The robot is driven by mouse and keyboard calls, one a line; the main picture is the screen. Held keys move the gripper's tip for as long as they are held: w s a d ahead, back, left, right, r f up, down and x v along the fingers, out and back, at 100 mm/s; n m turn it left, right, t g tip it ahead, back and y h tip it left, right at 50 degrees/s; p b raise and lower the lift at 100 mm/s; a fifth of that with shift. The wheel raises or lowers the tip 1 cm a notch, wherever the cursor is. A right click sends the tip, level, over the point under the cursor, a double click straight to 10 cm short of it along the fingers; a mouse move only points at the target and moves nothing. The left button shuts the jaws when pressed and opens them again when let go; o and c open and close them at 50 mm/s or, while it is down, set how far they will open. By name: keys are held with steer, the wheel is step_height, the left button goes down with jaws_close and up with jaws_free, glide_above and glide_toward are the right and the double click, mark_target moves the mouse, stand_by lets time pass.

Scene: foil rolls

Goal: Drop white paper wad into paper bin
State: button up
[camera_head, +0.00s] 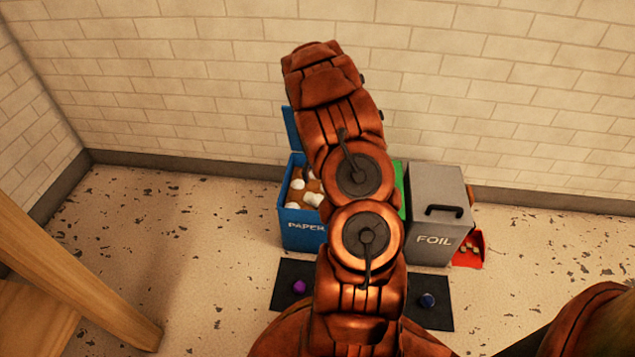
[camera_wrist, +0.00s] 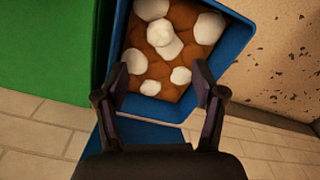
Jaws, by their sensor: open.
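The blue paper bin (camera_head: 302,238) stands by the back wall with its lid up, marked PAPER. Several white paper wads (camera_head: 313,199) lie inside on a brown bed. In the wrist view the open bin (camera_wrist: 238,38) is below my gripper (camera_wrist: 160,78), with white wads (camera_wrist: 163,33) in it. My gripper is open, with nothing between its fingers. I cannot tell which wad in the bin is the task's one. In the head view my arm hides my gripper and part of the bin.
A green bin (camera_head: 403,190) stands right of the paper bin, mostly hidden. The grey FOIL bin (camera_head: 432,215) is shut, with a red container (camera_head: 468,250) beside it. A dark mat (camera_head: 288,270) in front holds a purple ball (camera_head: 299,287) and a blue ball (camera_head: 427,300). Wooden furniture (camera_head: 70,270) stands left.

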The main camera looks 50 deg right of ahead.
steer(key=s+a+r+n+g, duration=0.1)
steer(key=s+a+r, duration=0.4)
steer(key=a+r, duration=0.6)
steer(key=s+a+r+n+g, duration=0.15)
steer(key=s+a+r, duration=0.25)
steer(key=a+r, duration=0.7)
steer(key=s+a+r+n+g, duration=0.1)
steer(key=s+a+n, duration=0.3)
steer(key=s+a, duration=1.2)
steer(key=s+r, duration=0.1)
steer(key=s, duration=0.2)
steer(key=shift+s+r, duration=0.2)
steer(key=shift+s, duration=0.1)
